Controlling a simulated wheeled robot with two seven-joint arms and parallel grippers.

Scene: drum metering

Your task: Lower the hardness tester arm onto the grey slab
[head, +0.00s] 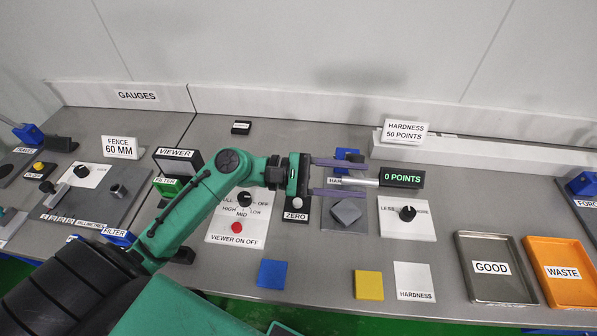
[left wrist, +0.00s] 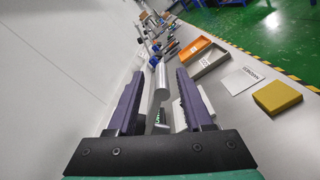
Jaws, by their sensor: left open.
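The hardness tester arm (head: 357,181) is a silver bar reaching left from the black display reading "0 POINTS" (head: 402,177). The grey slab (head: 346,211) lies turned like a diamond on the tester's dark grey base, just in front of the bar. My left gripper (head: 362,179) is open, its purple fingers on either side of the bar's left part. In the left wrist view the bar (left wrist: 161,82) runs between the two open fingers (left wrist: 158,72), with a gap visible on each side. Whether the bar touches the slab cannot be told. My right gripper is not in view.
A blue slab (head: 272,273), a yellow slab (head: 369,285) and a white HARDNESS card (head: 414,272) lie in front. A knob plate (head: 420,228) stands right of the tester. GOOD (head: 497,296) and WASTE (head: 572,297) trays are farther right. A blue block (head: 347,154) stands behind.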

